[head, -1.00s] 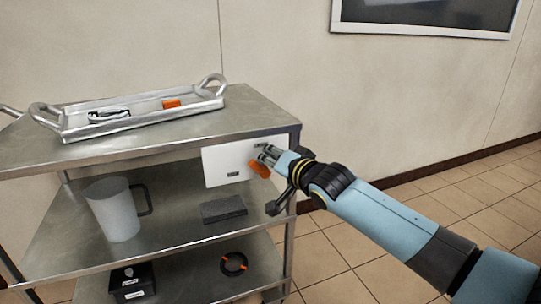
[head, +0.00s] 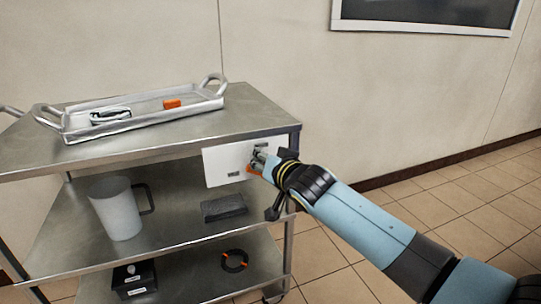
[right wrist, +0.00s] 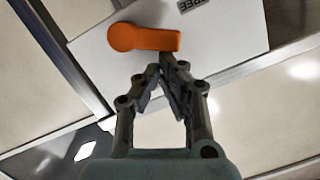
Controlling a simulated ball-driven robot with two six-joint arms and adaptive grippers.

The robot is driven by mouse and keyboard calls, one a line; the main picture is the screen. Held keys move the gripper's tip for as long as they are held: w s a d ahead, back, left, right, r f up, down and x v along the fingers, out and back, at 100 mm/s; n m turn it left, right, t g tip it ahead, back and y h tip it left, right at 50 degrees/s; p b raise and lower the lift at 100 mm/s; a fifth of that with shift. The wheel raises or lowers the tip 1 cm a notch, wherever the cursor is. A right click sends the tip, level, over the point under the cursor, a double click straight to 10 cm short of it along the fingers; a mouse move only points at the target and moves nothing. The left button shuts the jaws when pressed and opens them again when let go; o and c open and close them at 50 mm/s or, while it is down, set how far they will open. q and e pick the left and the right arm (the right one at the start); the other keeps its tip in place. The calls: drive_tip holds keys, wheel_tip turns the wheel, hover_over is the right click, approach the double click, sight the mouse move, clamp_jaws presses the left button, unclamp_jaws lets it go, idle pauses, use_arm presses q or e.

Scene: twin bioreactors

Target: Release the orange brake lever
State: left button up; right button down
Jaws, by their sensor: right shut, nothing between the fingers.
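The orange brake lever (right wrist: 145,38) is on a white plate (head: 225,165) at the front right of the steel cart. In the right wrist view its round end is at the left and its arm points right. In the head view only a small orange part shows below my right gripper (head: 257,160). In the right wrist view the right gripper (right wrist: 167,65) is shut and empty. Its fingertips are at the lower edge of the lever's arm, near the free end; I cannot tell if they touch. My left gripper is not in view.
A label (right wrist: 198,4) ending in "REE" is beyond the lever. The cart's top (head: 245,123) carries a metal tray (head: 135,124) with an orange item (head: 172,103). A pitcher (head: 118,210) and dark block (head: 223,207) stand below. The floor to the right is clear.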

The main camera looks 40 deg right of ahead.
sight(247, 142)
drive_tip(key=n, duration=0.1)
drive_tip(key=a+f+n+h+b, duration=0.1)
drive_tip(key=n, duration=0.1)
drive_tip(key=shift+w+a, duration=0.15)
drive_tip(key=shift+a, duration=0.15)
drive_tip(key=shift+a+f, duration=0.1)
drive_tip(key=shift+a, duration=0.05)
drive_tip(key=shift+w+a+b, duration=0.1)
drive_tip(key=shift+b, duration=0.2)
wheel_tip(247, 142, up, 5)
drive_tip(key=p, duration=0.4)
drive_tip(key=shift+w, duration=0.1)
drive_tip(key=v, duration=1)
drive_tip(key=shift+f+p, duration=0.3)
drive_tip(key=shift+f, duration=0.05)
drive_tip(key=shift+a, duration=0.1)
